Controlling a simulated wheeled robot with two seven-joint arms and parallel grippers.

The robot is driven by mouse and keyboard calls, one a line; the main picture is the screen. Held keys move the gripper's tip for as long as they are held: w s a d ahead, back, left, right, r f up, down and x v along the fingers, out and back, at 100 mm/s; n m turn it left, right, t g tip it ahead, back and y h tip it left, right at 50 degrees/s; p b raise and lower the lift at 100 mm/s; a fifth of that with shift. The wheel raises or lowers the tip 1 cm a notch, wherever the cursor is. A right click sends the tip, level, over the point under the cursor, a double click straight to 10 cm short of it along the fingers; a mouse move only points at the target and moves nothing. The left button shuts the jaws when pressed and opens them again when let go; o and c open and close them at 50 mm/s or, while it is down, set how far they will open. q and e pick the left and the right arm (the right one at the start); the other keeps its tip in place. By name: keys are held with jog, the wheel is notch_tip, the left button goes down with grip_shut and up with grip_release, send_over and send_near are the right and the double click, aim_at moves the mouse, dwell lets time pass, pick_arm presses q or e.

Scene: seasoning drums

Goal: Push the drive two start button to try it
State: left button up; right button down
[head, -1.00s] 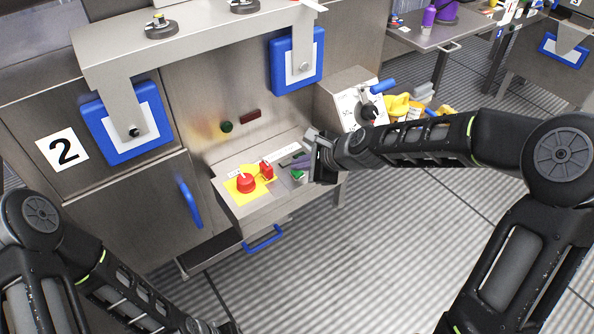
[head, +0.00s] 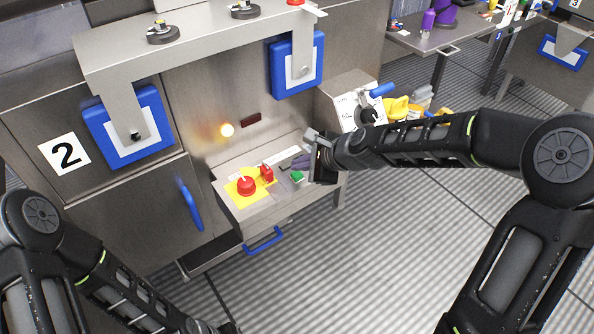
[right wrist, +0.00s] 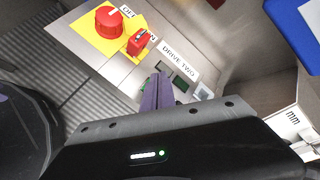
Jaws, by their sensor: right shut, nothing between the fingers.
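The drive two panel is the sloped metal console (head: 265,208) under the wall marked 2. Its DRIVE TWO label (right wrist: 180,62) shows in the right wrist view, with a dark green rectangular button (right wrist: 184,83) and a pale square one (right wrist: 203,92) beside it. My left gripper is out of frame.
A red emergency button (head: 246,186) on a yellow plate and a red switch (head: 267,173) stand left of my right gripper. A grey control box (head: 347,101) with a knob stands to the right. The ribbed floor in front is clear.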

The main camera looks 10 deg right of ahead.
aim_at(300, 176)
jog(key=shift+r, duration=0.2)
notch_tip(300, 176, up, 5)
jog(key=p, duration=0.4)
jog(key=shift+f, duration=0.1)
dwell(1.0)
